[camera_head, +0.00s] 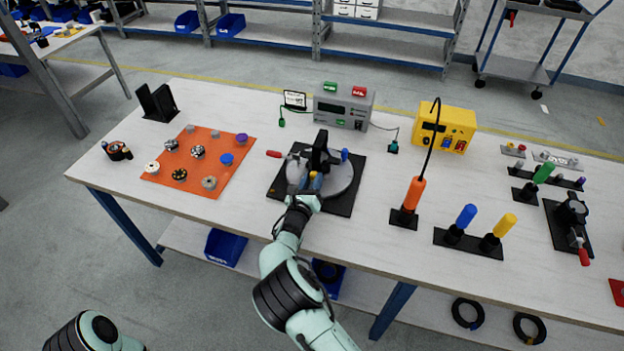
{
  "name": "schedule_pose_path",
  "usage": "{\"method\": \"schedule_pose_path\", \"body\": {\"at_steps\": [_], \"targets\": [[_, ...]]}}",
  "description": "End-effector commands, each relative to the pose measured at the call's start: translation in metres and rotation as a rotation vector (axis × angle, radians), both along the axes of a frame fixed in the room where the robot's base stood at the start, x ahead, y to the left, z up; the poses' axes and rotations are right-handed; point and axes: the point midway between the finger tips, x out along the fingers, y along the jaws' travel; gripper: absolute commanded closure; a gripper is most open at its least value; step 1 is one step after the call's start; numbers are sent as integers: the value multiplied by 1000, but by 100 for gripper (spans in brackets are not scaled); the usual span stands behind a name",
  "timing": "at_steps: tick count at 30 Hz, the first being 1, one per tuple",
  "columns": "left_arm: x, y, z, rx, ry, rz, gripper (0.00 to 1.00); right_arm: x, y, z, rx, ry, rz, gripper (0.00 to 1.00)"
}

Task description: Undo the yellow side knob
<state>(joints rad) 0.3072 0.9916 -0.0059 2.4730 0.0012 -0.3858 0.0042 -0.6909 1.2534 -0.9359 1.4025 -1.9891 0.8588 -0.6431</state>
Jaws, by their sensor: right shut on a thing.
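A grey round can (341,180) with a black yoke (321,148) across it sits on a black base plate (345,208) near the middle of the table. The yellow side knob (313,175) is on the near side of the yoke, mostly hidden by my right gripper. My right gripper (314,185) reaches in from the front and is shut on the yellow knob. A blue knob (345,155) is at the yoke's right, and a red handle (273,154) sticks out at the left. My left gripper is out of view.
An orange mat (216,183) with several small round parts lies to the left. A grey box (345,108) stands behind the plate. An orange-handled tool (414,194) and a rack with blue and yellow handles (468,243) stand to the right.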

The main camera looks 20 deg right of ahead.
Motion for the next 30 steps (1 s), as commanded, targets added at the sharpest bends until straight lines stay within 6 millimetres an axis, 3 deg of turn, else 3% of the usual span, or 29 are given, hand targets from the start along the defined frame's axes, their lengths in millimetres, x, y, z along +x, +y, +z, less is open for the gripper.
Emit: {"method": "schedule_pose_path", "body": {"at_steps": [2, 3, 4, 5, 17, 30], "targets": [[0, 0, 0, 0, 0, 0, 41, 0, 0, 1, 0, -3, 0, 98], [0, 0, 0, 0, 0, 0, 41, 0, 0, 1, 0, -3, 0, 55], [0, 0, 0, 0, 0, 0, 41, 0, 0, 1, 0, -3, 0, 45], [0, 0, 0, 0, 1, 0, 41, 0, 0, 1, 0, -3, 0, 41], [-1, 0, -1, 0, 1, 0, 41, -7, 6, 1, 4, -2, 1, 41], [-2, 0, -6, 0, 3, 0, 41, -82, 56, 0, 2, -2, 2, 41]]}}
